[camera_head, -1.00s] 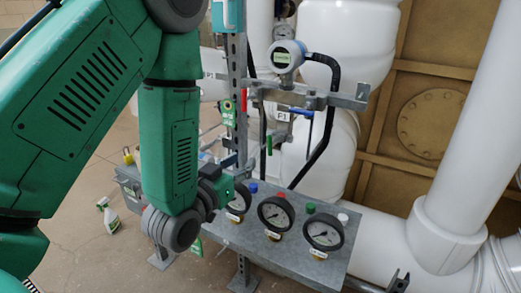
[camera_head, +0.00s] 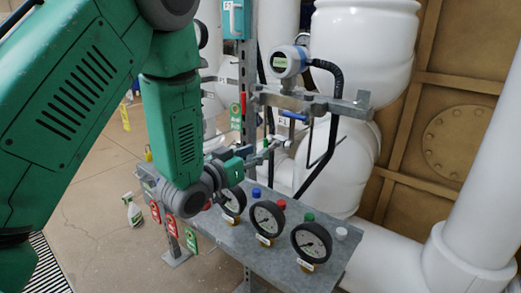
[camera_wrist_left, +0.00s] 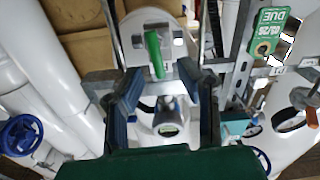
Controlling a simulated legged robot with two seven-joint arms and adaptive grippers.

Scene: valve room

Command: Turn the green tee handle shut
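The green tee handle (camera_wrist_left: 155,53) shows in the left wrist view as an upright green bar in front of a grey metal plate, just beyond and between my fingertips. In the head view it is small and mostly hidden near my fingers. My left gripper (camera_wrist_left: 163,78) is open, with one finger on each side of the handle's line and nothing held. It also shows in the head view (camera_head: 271,148), at the pipework behind the gauge shelf. I cannot tell whether a finger touches the handle. My right gripper is not in view.
A metal shelf (camera_head: 224,231) carries several gauges and coloured caps in front of the arm. A blue handle (camera_head: 293,116), a transmitter (camera_head: 290,62) and a black hose (camera_head: 330,135) are close by. Thick white pipes fill the right.

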